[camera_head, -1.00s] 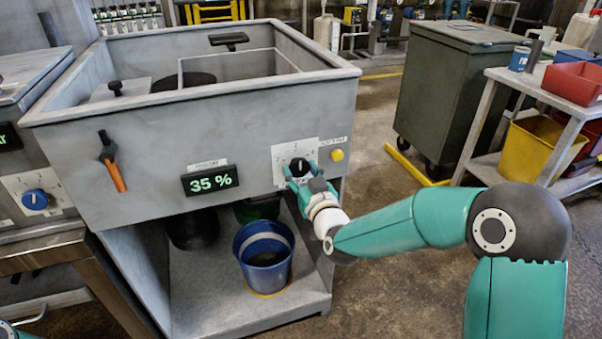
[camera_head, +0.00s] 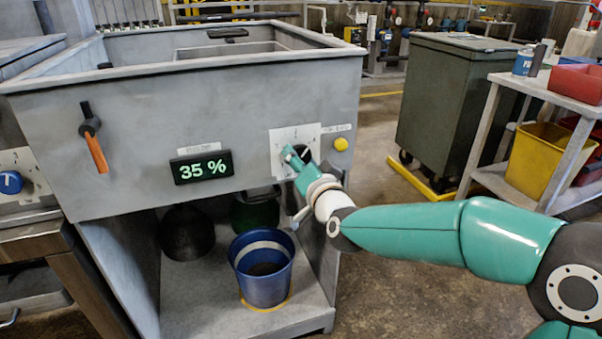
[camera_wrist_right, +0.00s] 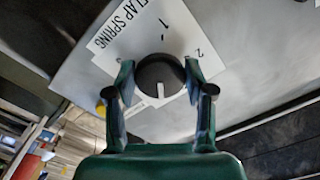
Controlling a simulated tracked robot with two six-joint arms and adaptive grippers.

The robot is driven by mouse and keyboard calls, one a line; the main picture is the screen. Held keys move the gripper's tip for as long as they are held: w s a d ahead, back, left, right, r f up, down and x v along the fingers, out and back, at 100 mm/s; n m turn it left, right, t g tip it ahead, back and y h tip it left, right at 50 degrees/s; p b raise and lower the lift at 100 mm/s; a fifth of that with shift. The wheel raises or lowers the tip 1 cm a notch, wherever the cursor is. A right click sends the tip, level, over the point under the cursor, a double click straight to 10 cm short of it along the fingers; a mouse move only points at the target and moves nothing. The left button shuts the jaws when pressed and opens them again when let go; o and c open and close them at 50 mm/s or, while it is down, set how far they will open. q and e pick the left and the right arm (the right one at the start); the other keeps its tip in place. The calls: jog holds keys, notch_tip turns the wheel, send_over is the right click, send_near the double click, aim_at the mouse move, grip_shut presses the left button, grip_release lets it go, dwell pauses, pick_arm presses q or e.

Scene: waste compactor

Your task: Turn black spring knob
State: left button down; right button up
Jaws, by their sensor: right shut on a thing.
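The black spring knob (camera_wrist_right: 160,78) sits on a white scale plate marked "FLAP SPRING" in the right wrist view, with its white pointer line toward the bottom of that picture. In the head view the scale plate (camera_head: 283,139) is on the compactor's front panel, and my gripper partly hides the knob. My right gripper (camera_head: 297,163) is at the knob. In the wrist view its green fingers (camera_wrist_right: 158,82) are on both sides of the knob, shut on it. My left gripper is not in view.
A yellow button (camera_head: 341,144) is just right of the scale plate. A display (camera_head: 201,168) reads 35 %, and an orange-handled lever (camera_head: 95,150) is further left. A blue bucket (camera_head: 262,283) stands on the shelf below. A dark bin (camera_head: 450,105) stands behind, to the right.

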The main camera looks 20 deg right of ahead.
jog(key=shift+d+m+b, duration=0.1)
jog(key=shift+m+b, duration=0.4)
jog(key=shift+m, duration=0.1)
jog(key=o, duration=1.1)
jog(key=shift+o, duration=0.2)
jog(key=shift+s, duration=0.1)
jog(key=s, duration=1.1)
jog(key=shift+s+d, duration=0.15)
jog(key=shift+s, duration=0.25)
